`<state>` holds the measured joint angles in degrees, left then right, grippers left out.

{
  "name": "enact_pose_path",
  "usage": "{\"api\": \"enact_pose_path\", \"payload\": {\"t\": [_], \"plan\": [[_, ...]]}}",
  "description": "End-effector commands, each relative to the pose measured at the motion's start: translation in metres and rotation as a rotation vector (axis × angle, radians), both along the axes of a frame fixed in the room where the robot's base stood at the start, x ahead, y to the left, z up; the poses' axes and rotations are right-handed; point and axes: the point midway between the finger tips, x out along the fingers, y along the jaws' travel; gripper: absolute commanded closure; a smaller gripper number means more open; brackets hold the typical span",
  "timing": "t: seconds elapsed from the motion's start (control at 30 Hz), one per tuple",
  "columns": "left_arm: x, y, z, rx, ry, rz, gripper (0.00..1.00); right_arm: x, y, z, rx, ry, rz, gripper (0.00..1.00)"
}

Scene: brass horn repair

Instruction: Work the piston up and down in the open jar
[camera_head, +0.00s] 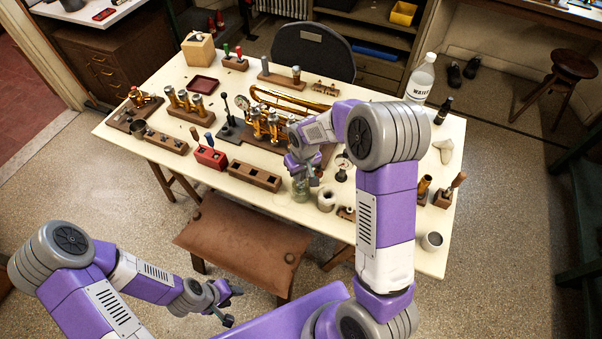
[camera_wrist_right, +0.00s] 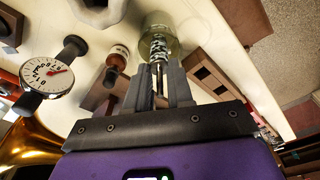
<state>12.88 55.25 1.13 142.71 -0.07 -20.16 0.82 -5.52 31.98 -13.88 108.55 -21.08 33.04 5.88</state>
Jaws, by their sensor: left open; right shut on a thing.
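The clear glass jar (camera_head: 299,189) stands near the front edge of the cream table, below my right gripper (camera_head: 304,176). In the right wrist view, my right gripper (camera_wrist_right: 158,82) is shut on the piston (camera_wrist_right: 158,46), a silvery cylinder with dark bands. The piston's far end lies within the outline of the greenish glass jar (camera_wrist_right: 172,24). I cannot tell how deep it sits. My left gripper (camera_head: 232,305) is open and empty, low in front of the table, away from the jar.
A brown padded bench (camera_head: 240,243) stands in front of the table.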

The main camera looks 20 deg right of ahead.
Motion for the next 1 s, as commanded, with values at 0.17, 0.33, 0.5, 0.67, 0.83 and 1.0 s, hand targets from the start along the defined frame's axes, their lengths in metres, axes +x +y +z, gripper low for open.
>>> {"api": "enact_pose_path", "payload": {"t": [0.17,0.33,0.5,0.67,0.83,1.0], "plan": [[0.0,0.0,0.008,0.0,0.0,0.0,0.57,0.0,0.0,0.011,0.0,-0.002,0.0,1.0],[0.0,0.0,0.007,0.0,0.0,0.0,0.57,0.0,0.0,0.01,0.0,-0.001,0.0,1.0],[0.0,0.0,0.006,0.0,0.0,0.0,0.57,0.0,0.0,0.008,0.0,-0.001,0.001,1.0],[0.0,0.0,-0.002,0.0,0.0,0.0,0.57,0.0,0.0,-0.001,0.0,0.0,0.0,1.0],[0.0,0.0,-0.012,0.0,0.0,0.0,0.57,0.0,0.0,-0.014,0.0,0.0,0.0,1.0],[0.0,0.0,-0.018,0.0,0.0,0.0,0.57,0.0,0.0,-0.022,0.0,-0.001,0.0,1.0]]}}
